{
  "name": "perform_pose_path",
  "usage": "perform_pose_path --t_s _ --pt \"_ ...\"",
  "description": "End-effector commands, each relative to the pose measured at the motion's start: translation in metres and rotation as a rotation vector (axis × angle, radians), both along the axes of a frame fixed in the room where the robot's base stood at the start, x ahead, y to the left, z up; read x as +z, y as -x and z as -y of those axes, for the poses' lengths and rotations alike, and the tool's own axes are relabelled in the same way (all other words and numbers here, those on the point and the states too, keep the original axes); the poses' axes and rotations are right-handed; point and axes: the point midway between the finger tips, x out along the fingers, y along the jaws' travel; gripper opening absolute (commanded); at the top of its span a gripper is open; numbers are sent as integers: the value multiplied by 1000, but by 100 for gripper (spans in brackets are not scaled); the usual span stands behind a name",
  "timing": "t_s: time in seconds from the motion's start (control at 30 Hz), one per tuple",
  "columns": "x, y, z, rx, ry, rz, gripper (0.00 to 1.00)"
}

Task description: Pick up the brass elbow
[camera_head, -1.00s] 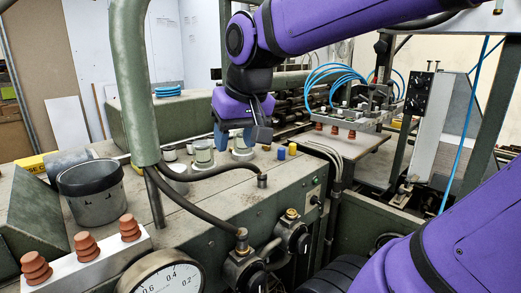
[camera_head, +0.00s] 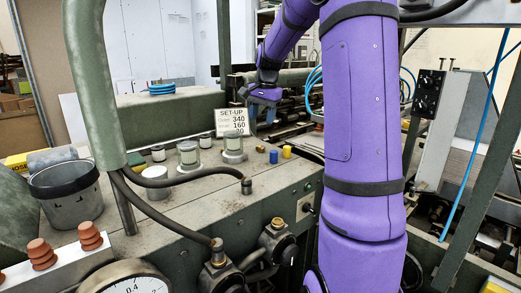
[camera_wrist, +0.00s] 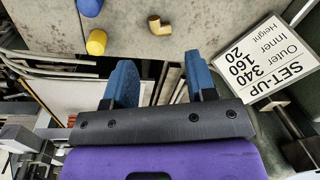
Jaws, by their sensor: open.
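The brass elbow (camera_wrist: 159,26) lies on the grey bench top near the bench's edge in the wrist view. It is small in the head view (camera_head: 260,148), beside the blue plug. My gripper (camera_wrist: 155,78) is open with nothing between its two blue fingers. The elbow shows beyond the fingertips, apart from them, roughly in line with the gap. In the head view my gripper (camera_head: 262,113) hangs above and behind the bench top, next to the set-up sign.
A blue plug (camera_wrist: 90,7) and a yellow plug (camera_wrist: 96,42) stand near the elbow. The set-up sign (camera_wrist: 277,62) is close to my right finger. Glass-sided jars (camera_head: 188,155) and a grey bucket (camera_head: 65,190) stand further left on the bench.

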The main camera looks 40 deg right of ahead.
Motion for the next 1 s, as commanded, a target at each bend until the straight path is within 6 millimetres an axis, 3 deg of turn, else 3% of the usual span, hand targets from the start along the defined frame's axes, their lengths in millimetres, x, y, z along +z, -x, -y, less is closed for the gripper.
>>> perform_pose_path --t_s 0.3,0.57,0.8,1.0 --pt "-43 -6 0 -6 -5 -4 51" --pt "-60 -9 0 -5 -3 -1 51" --pt "-93 -16 2 -3 -5 -4 51" --pt "-106 -18 1 -4 -2 -1 51"
